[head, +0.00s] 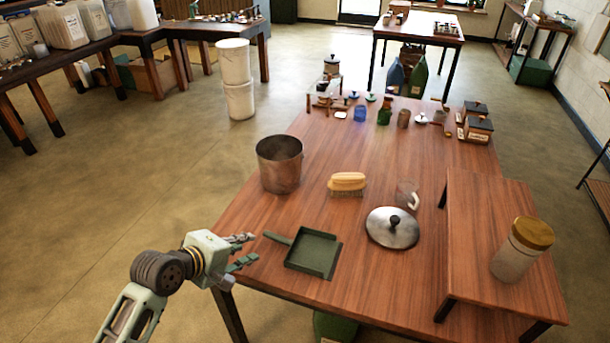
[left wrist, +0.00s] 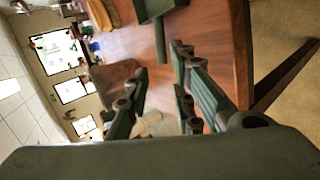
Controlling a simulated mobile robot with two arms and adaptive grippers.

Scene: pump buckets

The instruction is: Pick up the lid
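The lid (head: 383,231) is a round silver disc with a dark knob, lying flat on the wooden table near its front, knob up. My left gripper (head: 246,251) is at the table's front left edge, left of the green dustpan and well apart from the lid. In the left wrist view its fingers (left wrist: 160,95) are spread with nothing between them. The lid does not clearly show in the left wrist view. My right gripper is not in either view.
A green dustpan (head: 315,254) lies between my left gripper and the lid. A metal bucket (head: 280,165), a brush (head: 347,182) and a glass mug (head: 406,194) stand behind. A raised wooden stand (head: 480,215) with a gold-lidded jar (head: 521,252) is right of the lid.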

